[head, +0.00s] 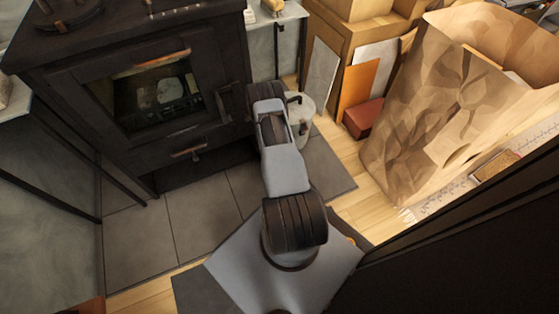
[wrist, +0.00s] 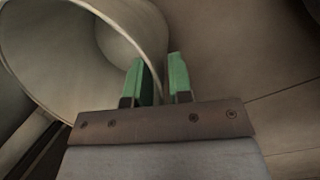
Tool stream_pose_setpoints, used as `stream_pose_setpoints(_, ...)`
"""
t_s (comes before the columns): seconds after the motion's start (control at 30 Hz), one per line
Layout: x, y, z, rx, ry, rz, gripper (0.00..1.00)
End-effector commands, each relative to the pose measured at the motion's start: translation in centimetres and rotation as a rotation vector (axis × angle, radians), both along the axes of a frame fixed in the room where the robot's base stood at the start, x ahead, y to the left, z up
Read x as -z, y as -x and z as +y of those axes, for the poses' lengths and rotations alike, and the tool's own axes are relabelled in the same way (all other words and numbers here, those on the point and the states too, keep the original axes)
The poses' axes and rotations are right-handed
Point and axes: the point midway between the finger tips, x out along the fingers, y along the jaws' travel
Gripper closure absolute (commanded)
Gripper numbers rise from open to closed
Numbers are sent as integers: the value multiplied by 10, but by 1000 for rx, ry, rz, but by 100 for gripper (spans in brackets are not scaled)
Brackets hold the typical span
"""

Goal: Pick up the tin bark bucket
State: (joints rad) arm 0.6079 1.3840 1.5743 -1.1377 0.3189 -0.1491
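The tin bark bucket (head: 301,122) is a pale grey metal pail on the floor, just right of the stove in the head view. My arm covers part of it there, and my gripper is hidden. In the wrist view the bucket's round mouth and inner wall (wrist: 60,45) fill the upper left. My gripper (wrist: 162,75) has green fingers on either side of the bucket's rim, the left one over the inside and the right one outside. A narrow gap shows between the fingers, with the thin rim passing through it. The fingers look open, not pressed on the wall.
A dark stove (head: 150,95) with a glass door stands left of the bucket. A large brown paper bag (head: 440,110) stands to the right, with a dark red box (head: 363,117) between. Grey tiles (head: 200,215) in front of the stove are clear.

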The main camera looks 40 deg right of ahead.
Motion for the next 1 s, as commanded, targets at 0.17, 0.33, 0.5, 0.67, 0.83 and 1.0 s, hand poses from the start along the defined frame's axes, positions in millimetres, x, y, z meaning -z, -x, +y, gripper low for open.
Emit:
stream_pose_setpoints(0.17,0,0,0,0,0,0,98)
stream_pose_setpoints(0.33,0,0,0,0,-1,1,100)
stream_pose_setpoints(0.5,0,0,0,0,-1,1,100)
stream_pose_setpoints(0.67,0,1,0,0,-1,1,100)
stream_pose_setpoints(0.83,0,1,1,0,-2,1,100)
stream_pose_setpoints(1.0,0,1,1,0,-2,1,100)
